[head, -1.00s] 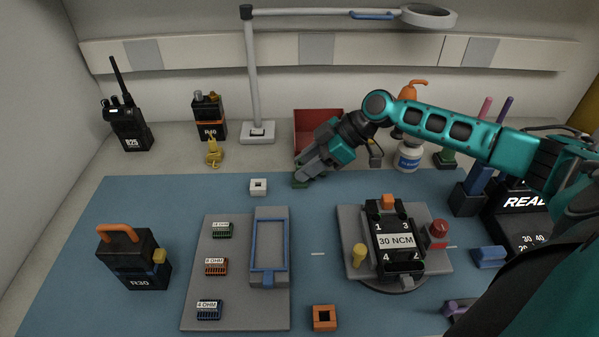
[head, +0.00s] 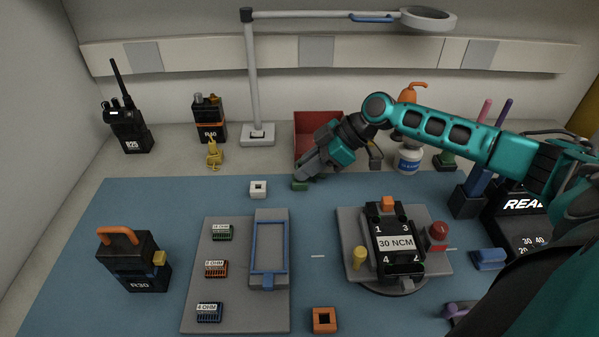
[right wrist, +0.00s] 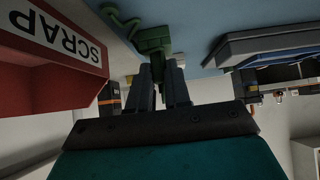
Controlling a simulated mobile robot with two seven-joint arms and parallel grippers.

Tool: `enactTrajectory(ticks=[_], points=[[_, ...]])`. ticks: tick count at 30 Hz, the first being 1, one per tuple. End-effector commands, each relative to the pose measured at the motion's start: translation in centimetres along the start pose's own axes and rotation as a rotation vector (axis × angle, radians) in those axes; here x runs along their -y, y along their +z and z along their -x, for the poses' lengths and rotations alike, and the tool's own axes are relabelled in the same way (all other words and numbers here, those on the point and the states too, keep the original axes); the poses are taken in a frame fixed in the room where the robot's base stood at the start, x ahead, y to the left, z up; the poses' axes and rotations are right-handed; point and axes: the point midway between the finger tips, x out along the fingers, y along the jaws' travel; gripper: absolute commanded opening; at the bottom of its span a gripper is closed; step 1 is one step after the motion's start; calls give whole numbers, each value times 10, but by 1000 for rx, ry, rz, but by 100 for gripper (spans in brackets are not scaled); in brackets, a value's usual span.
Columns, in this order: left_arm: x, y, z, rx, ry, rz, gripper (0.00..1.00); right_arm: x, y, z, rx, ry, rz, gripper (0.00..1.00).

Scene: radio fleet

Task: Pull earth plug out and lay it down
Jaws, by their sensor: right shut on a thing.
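A green plug-like piece (head: 300,185), which I take to be the earth plug, is at the back edge of the blue mat, in front of the red bin. My right gripper (head: 304,174) reaches down to it from the right. In the right wrist view the two fingers (right wrist: 160,72) are shut on the green piece (right wrist: 155,42), and a green hooked or cord-like part (right wrist: 120,22) shows beside it. I cannot tell whether it touches the mat. No socket shows around it. My left gripper is not in view.
The red bin (head: 318,118), marked SCRAP in the wrist view (right wrist: 45,70), stands behind my gripper. A white square block (head: 258,190) sits to its left. The lamp base (head: 258,140) is behind left. The mat is clear just in front of the gripper.

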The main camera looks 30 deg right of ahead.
Motion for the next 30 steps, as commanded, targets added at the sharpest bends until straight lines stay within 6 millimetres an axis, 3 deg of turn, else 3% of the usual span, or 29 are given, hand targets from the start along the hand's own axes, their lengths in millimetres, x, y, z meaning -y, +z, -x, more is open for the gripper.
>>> enactTrajectory(ticks=[3, 30], points=[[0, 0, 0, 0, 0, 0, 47, 0, 0, 0, 0, 0, 0, 0], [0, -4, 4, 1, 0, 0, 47, 0, -5, 5, 0, 0, 0, 0]])
